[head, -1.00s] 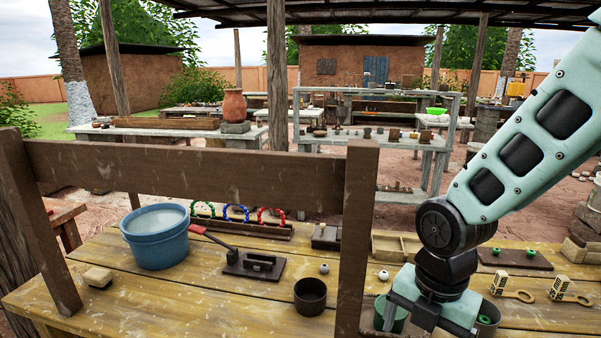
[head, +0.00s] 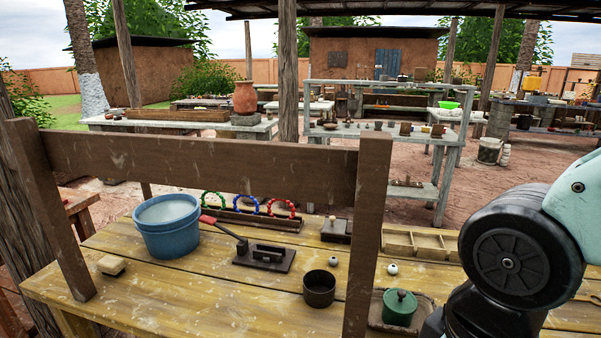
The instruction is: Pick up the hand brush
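No object in the head view is plainly recognisable as a hand brush. A dark block with a pale knob (head: 337,229) sits behind the middle. My arm fills the lower right; my gripper is below or outside the picture.
The wooden table (head: 200,290) also bears a dark cup (head: 319,288), a green lidded pot (head: 400,307), a divided wooden tray (head: 418,242) and a rack of coloured rings (head: 250,217).

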